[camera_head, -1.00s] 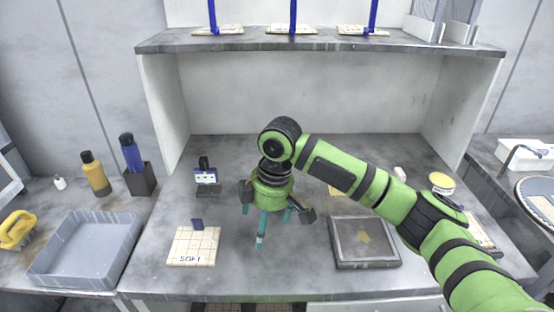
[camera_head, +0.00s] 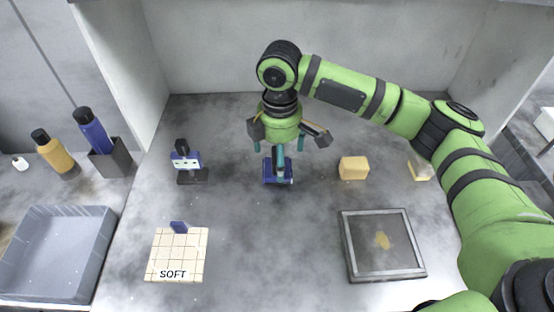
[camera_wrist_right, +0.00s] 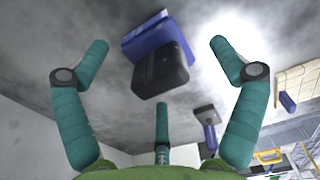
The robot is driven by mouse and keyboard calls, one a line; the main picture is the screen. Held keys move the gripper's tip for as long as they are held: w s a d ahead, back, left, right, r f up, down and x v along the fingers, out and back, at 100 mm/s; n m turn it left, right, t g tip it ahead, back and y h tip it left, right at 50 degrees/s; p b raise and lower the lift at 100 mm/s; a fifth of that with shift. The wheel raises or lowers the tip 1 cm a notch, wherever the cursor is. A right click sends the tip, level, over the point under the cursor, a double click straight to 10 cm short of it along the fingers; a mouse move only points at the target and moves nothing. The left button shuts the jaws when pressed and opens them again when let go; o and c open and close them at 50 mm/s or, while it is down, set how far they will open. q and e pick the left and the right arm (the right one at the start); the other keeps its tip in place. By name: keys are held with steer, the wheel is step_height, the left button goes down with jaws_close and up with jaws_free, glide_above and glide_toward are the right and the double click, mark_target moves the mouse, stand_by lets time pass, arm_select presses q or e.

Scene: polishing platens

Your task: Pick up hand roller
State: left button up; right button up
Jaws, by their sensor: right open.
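A blue tool with a dark block-like part (camera_head: 278,172) lies on the grey bench below my right gripper; it also shows in the right wrist view (camera_wrist_right: 158,70). I take it for the hand roller, but its roller shape is not clear. My right gripper (camera_head: 279,150) hangs over it, pointing down, its three teal fingers spread apart. In the right wrist view the gripper (camera_wrist_right: 160,66) is open and empty, with the tool beyond the fingertips. One finger partly covers the tool in the head view. My left gripper is out of view.
A small black-based device (camera_head: 188,165) stands left. A SOFT tile (camera_head: 177,262), a framed dark plate (camera_head: 382,268) and a yellow block (camera_head: 353,167) lie around. A grey tray (camera_head: 52,290) and bottles (camera_head: 53,152) are farther left. The middle front is clear.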

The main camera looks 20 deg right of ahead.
step_height(320, 180, down, 2)
steer(key=shift+w+d+f, duration=0.15)
steer(key=shift+f, duration=0.15)
steer(key=c, duration=1.9)
jaws_close()
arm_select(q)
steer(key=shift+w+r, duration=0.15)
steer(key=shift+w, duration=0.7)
arm_select(e)
steer(key=shift+s, duration=0.2)
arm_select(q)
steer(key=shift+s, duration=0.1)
